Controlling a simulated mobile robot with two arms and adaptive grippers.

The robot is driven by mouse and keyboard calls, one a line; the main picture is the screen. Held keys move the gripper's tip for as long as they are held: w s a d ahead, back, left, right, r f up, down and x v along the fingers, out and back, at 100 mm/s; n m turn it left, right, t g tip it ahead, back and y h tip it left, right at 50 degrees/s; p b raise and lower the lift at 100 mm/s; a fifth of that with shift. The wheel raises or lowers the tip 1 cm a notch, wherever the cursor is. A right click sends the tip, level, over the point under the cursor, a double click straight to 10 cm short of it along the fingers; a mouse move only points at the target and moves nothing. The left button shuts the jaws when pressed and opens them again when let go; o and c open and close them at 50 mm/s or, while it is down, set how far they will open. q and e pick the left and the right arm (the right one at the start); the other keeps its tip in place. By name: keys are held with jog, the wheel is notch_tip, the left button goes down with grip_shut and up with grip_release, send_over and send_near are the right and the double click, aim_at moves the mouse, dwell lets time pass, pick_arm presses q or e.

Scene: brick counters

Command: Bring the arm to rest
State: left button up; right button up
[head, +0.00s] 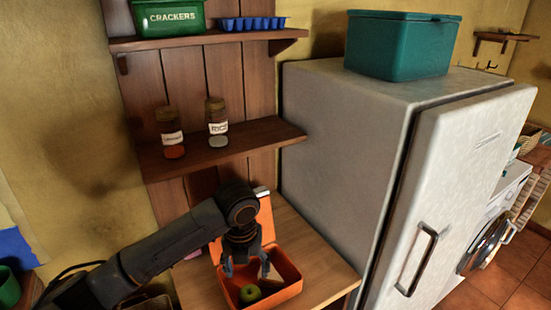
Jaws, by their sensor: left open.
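My left arm comes in from the lower left, and its gripper (246,268) points down over an orange box (287,270) on the wooden counter. The gripper's two fingers are apart, with nothing seen between them. Inside the box a green apple (249,294) lies below the fingers, near the front left. A darker, brownish item beside the apple is partly hidden in shadow. The box's orange lid part stands up behind, partly hidden by my arm. My right gripper is not in the picture.
Above the box is a wooden shelf (245,146) with two spice jars (217,125). A higher shelf holds a green crackers tin (168,18) and a blue tray (252,23). A grey fridge (340,120) stands close on the right, with a teal bin (402,45) on top.

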pick_arm(q)
jog(key=s+d+f+n+h, duration=0.45)
jog(key=s+f+n, duration=0.45)
jog(key=s+n, duration=0.35)
jog(key=s+a+f+n+t+y, duration=0.1)
jog(key=s+a+f+n+y, duration=0.1)
jog(key=s+a+n, duration=0.7)
jog(key=s+a+f+n+t+y, duration=0.1)
jog(key=s+a+f+n+y, duration=0.1)
jog(key=s+a+n, duration=0.75)
jog(key=w+d+f+n+g, duration=0.1)
jog(key=d+f, duration=0.1)
jog(key=f, duration=1.1)
jog(key=w+d+f+n, duration=0.1)
jog(key=w+f, duration=0.1)
jog(key=f, duration=1.2)
jog(key=s+a+f+g+b, duration=0.1)
jog(key=s+a+f, duration=0.1)
jog(key=s+f, duration=1.5)
jog(key=shift+s+a+b, duration=0.15)
jog(key=shift+a+b, duration=0.15)
jog(key=shift+b, duration=0.05)
